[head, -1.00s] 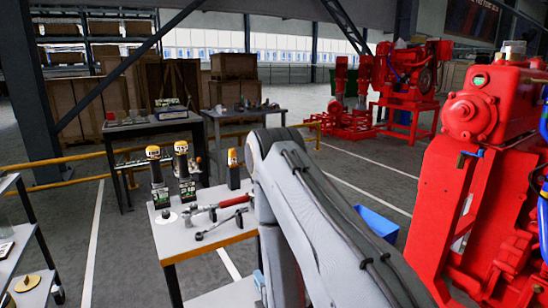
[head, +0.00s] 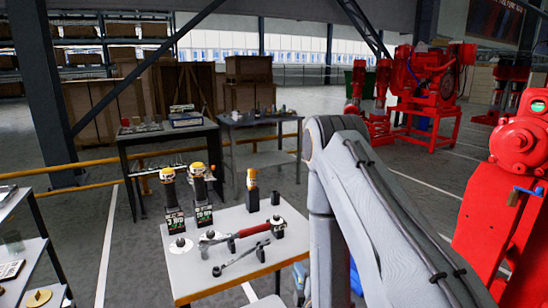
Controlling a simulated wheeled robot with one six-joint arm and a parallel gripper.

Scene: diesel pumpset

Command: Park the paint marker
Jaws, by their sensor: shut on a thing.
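I cannot make out a paint marker for certain. A small upright yellow-topped piece (head: 251,178) stands at a dark block (head: 256,197) towards the back of the work table (head: 190,272); it could be the marker, but it is too small to tell.
A red-handled wrench (head: 250,230) and a ratchet-like tool (head: 238,260) lie in front. Shelves (head: 10,250) stand left; a red machine (head: 515,190) stands right. Floor shows between tables.

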